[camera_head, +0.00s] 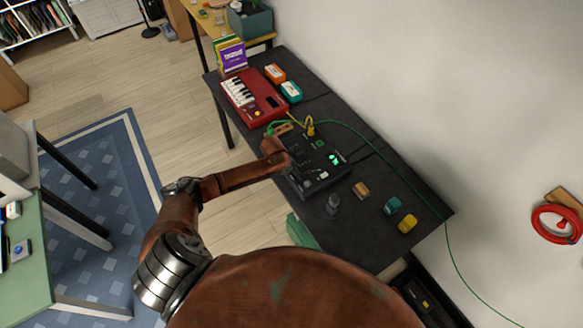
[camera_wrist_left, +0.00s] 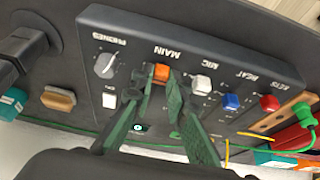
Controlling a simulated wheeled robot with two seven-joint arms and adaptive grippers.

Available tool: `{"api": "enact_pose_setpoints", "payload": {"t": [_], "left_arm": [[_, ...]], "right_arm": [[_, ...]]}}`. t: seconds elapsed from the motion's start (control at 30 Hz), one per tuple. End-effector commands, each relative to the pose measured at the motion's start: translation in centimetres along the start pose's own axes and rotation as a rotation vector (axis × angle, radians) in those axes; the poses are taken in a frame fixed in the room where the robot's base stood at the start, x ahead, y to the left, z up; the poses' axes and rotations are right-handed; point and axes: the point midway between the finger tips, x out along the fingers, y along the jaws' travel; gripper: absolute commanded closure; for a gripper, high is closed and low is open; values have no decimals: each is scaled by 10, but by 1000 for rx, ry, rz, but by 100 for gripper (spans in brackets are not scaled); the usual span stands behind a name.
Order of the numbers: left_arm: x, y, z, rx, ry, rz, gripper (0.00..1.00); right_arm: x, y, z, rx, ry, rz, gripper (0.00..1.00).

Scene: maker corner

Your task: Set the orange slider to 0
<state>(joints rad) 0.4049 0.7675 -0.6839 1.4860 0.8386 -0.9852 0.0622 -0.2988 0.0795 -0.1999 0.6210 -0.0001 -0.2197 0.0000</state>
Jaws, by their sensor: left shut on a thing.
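The black mixer (camera_head: 324,172) lies on the dark table. In the left wrist view, where its labels appear upside down, the mixer panel (camera_wrist_left: 215,62) carries the orange slider (camera_wrist_left: 161,71) just below the word MAIN. My left gripper (camera_wrist_left: 161,80) has its two green fingers on either side of the orange cap and is shut on it. In the head view my left gripper (camera_head: 284,163) is over the mixer's near left edge, and my arm hides the orange slider. The fingers cover part of the slider's track; its 0 mark cannot be read. My right gripper is not in view.
Close beside the orange cap are a white MIC slider (camera_wrist_left: 201,84), a blue slider (camera_wrist_left: 231,101) and a red slider (camera_wrist_left: 269,103). A grey knob (camera_wrist_left: 106,65) is on the other side. A red keyboard (camera_head: 254,97) and yellow and green cables lie near the mixer.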

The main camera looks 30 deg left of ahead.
Motion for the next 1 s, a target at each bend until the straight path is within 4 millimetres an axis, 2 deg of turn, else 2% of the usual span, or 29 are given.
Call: {"api": "enact_pose_setpoints", "payload": {"t": [0.2,0.23,0.5,0.8,0.87,1.0], "left_arm": [[1,-1,4,1,-11,-2,100],[1,-1,4,1,-11,-2,86],[1,-1,3,1,-9,-2,68],[-2,-1,2,1,-7,-2,68],[-7,-1,2,1,-7,-2,68],[-30,-2,2,3,-5,-4,68]], "right_arm": [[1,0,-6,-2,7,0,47],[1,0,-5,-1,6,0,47],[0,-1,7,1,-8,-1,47],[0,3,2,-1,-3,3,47],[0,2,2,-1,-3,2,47],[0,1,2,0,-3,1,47]]}}
